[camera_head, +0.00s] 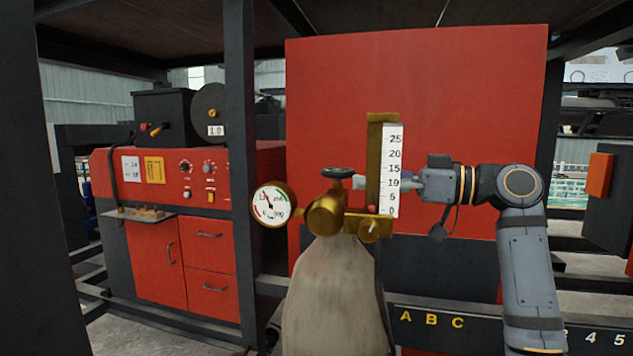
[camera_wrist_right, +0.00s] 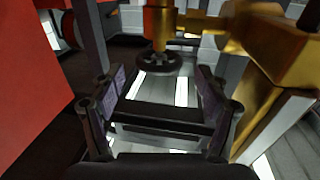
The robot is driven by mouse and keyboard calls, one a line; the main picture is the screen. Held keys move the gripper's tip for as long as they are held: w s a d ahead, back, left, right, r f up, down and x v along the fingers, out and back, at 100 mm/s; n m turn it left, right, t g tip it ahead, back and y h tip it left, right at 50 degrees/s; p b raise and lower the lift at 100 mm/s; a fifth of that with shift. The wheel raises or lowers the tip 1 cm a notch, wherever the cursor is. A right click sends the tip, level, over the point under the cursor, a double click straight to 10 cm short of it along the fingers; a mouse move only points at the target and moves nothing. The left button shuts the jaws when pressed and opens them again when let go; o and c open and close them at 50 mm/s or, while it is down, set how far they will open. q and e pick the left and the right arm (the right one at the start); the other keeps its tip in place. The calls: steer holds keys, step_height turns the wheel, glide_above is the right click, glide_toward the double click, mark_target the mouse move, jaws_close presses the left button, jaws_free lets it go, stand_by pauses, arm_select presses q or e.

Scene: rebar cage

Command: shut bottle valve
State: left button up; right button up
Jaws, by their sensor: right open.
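The bottle (camera_head: 335,300) is a pale grey cylinder standing upright in front of me. Its brass valve body (camera_head: 327,214) carries a dark round handwheel (camera_head: 338,172) on top. In the right wrist view the handwheel (camera_wrist_right: 158,64) shows ahead, between the lines of the two fingers. My right gripper (camera_wrist_right: 160,82) is open and empty, its fingers on either side of a clear gap. In the head view the right gripper (camera_head: 408,187) reaches in from the right, partly hidden by the flowmeter, with its tip close to the handwheel. I cannot tell whether it touches. My left gripper is not in view.
A round gauge (camera_head: 271,204) sits left of the valve. The flowmeter with its white scale (camera_head: 393,150) stands right of it, close to my right gripper. A red panel (camera_head: 450,110) is behind. A red cabinet (camera_head: 205,250) stands at the left, beyond a dark post (camera_head: 240,130).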

steer(key=p+x, duration=0.4)
steer(key=x, duration=0.5)
steer(key=shift+w+a+r, duration=0.15)
steer(key=shift+a, duration=0.25)
steer(key=shift+w+a+p, duration=0.1)
steer(key=shift+a+p, duration=0.05)
steer(key=shift+p, duration=0.15)
steer(key=shift+a, duration=0.1)
steer(key=c, duration=1.1)
steer(key=shift+w, duration=0.1)
steer(key=shift+c, duration=0.7)
